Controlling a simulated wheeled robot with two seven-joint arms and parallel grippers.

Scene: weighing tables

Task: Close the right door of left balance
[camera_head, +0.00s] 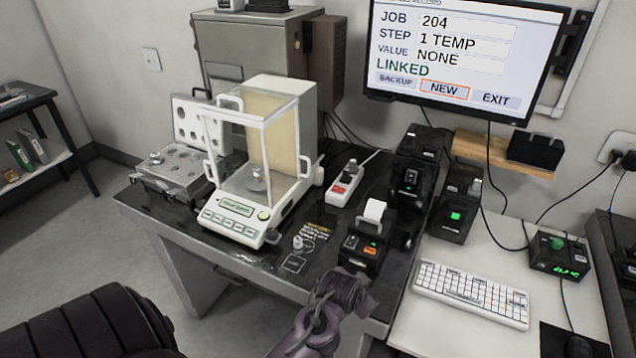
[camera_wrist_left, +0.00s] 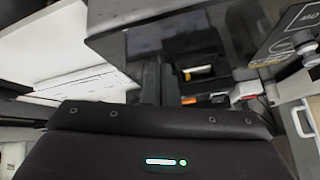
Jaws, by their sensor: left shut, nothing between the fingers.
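The left balance (camera_head: 236,213) is white, with a clear glass chamber, and stands on the dark table. A small metal object (camera_head: 257,177) is inside it. I cannot tell for sure how far this door is open. My left gripper (camera_head: 350,286) is near the table's front edge, in front of the small printer and apart from the balance. It is shut and empty; its fingers show in the left wrist view (camera_wrist_left: 160,86). My right gripper is not in view.
A printer (camera_head: 363,247) and a small weight (camera_head: 299,243) stand right of the balance. A metal case (camera_head: 180,168) with an open lid is to its left. A keyboard (camera_head: 472,293) lies on the white table; a monitor (camera_head: 462,60) hangs above.

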